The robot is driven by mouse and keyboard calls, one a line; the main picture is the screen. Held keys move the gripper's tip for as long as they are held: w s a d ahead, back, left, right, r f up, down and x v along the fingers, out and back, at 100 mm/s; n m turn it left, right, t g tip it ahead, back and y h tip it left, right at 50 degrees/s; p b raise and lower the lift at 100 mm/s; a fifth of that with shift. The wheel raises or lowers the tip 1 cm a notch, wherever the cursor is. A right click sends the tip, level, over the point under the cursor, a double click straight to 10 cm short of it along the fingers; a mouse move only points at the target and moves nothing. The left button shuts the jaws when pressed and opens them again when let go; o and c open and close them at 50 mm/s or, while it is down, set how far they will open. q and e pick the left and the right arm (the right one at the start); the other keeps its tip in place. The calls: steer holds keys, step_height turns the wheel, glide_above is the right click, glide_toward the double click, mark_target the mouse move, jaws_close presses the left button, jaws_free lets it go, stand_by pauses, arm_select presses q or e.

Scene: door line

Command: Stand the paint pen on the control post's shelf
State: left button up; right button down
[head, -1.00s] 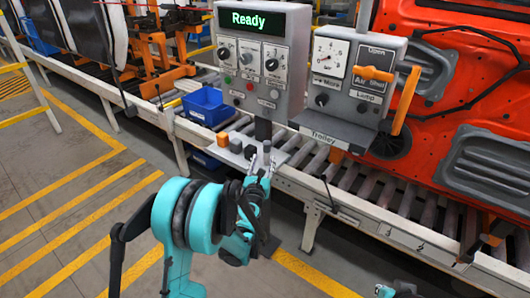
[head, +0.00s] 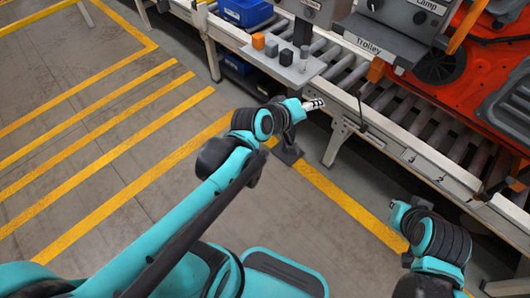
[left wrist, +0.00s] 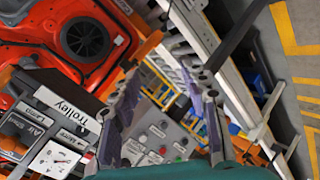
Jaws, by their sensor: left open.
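The control post's grey shelf (head: 262,60) is at the top of the head view. A slim grey upright piece (head: 304,56) stands near its right end and looks like the paint pen; it is too small to be sure. My left gripper (head: 314,103) is in front of and below the shelf, apart from it. In the left wrist view its two fingers (left wrist: 160,78) are spread with nothing held between them. My right gripper (head: 392,206) is low on the right, far from the shelf; its fingers are too small to read.
A blue bin (head: 245,12) sits behind to the left. The roller conveyor (head: 400,107) runs right, below the trolley panel (head: 385,38). The floor at left is clear.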

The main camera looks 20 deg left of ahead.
arm_select(q)
steer(key=s+a+f+m+g+y, duration=0.1)
steer(key=s+a+f+m+g, duration=0.1)
steer(key=s, duration=0.5)
steer(key=s+a+f+m+g+y, duration=0.2)
steer(key=s+a+f+m, duration=0.2)
steer(key=s+m, duration=0.2)
steer(key=shift+s+a+y, duration=0.2)
steer(key=shift+s+y, duration=0.1)
steer(key=shift+s, duration=0.5)
